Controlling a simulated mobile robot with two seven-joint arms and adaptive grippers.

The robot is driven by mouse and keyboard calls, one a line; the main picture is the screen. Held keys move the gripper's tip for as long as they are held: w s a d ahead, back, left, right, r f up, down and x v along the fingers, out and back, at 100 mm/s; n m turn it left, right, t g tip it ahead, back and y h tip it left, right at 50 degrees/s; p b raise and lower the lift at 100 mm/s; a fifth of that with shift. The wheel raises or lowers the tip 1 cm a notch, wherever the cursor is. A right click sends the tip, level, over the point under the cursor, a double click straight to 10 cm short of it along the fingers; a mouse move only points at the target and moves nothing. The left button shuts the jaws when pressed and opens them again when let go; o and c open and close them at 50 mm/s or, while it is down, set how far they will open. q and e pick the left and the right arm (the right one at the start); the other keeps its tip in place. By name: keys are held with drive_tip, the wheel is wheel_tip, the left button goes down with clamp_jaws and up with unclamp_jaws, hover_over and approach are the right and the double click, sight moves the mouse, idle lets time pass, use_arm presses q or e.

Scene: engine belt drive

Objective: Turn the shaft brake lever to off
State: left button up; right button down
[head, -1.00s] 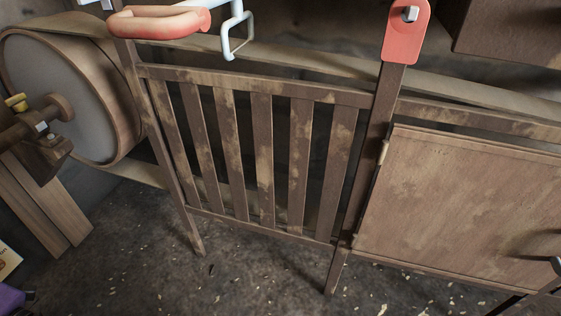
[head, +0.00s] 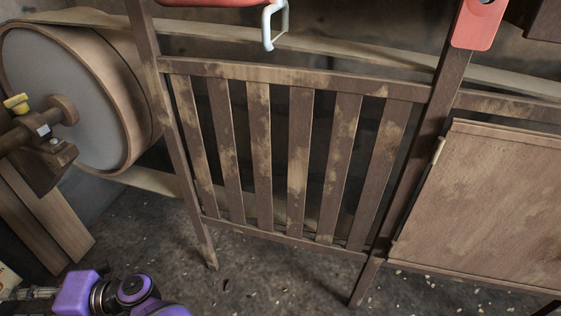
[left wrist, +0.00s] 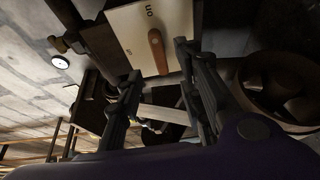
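The brake lever (left wrist: 157,52) is a brown-orange handle on a cream plate (left wrist: 130,30) in the left wrist view. The plate has an "on" marking, upside down in this view, and a smaller marking at its left that I cannot read surely. My left gripper (left wrist: 159,60) is open, with one finger on each side of the lever in the picture. I cannot tell whether the fingers touch it. In the head view my purple left arm is at the bottom left, its gripper (head: 32,293) close to the cut-off plate (head: 8,281). My right gripper is not in view.
A large drum with a flat belt (head: 70,95) stands at the left. A slatted wooden guard (head: 265,75) and a hinged wooden panel (head: 490,200) fill the middle and right. A red handle with a light hook (head: 272,28) is at the top. The floor (head: 280,285) is littered with chips.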

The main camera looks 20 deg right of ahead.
use_arm(q)
drive_tip(key=b+x, duration=0.2)
drive_tip(key=x, duration=0.5)
drive_tip(key=shift+a+b, duration=0.2)
drive_tip(key=shift+b, duration=0.15)
clamp_jaws()
